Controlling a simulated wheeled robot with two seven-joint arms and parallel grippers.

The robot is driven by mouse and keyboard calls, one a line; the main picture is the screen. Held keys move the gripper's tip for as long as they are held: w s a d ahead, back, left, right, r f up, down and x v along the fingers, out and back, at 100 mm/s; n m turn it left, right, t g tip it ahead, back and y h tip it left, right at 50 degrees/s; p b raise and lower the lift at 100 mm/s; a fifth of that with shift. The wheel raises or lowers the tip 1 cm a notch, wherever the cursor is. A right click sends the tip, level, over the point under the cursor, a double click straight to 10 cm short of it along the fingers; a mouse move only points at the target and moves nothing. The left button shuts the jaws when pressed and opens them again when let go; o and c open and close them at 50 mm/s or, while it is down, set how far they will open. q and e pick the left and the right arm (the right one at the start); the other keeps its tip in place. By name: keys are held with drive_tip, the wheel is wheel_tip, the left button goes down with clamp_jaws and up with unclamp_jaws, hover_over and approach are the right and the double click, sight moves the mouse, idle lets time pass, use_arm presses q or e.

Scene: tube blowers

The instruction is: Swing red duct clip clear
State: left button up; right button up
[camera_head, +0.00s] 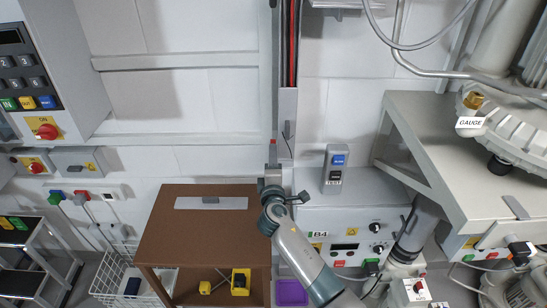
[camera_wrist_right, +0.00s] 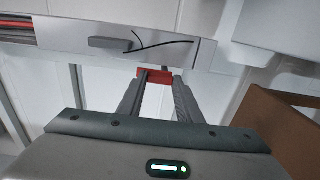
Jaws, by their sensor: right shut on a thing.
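The red duct clip (camera_wrist_right: 155,77) is a small red piece between my right fingertips in the right wrist view. Only a little red of it shows in the head view. My right gripper (camera_wrist_right: 155,88) is shut on it. In the head view the right gripper (camera_head: 272,152) is at the centre, at the lower end of a tall grey duct (camera_head: 288,108). Red and dark cables run in the upper part of the duct. The clip's far side is hidden. My left gripper is not in view.
A brown table (camera_head: 190,235) stands below and left of the gripper. A grey cabinet with a test unit (camera_head: 336,165) is close on the right. A thin black wire (camera_wrist_right: 160,44) and a grey handle (camera_wrist_right: 109,43) are on the duct.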

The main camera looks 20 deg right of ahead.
idle(0.4)
drive_tip(key=o, duration=1)
drive_tip(key=shift+o, duration=0.2)
drive_tip(key=shift+s, duration=0.1)
drive_tip(key=b+v, duration=0.4)
drive_tip(key=v, duration=1.3)
drive_tip(key=shift+s+a+r, duration=0.1)
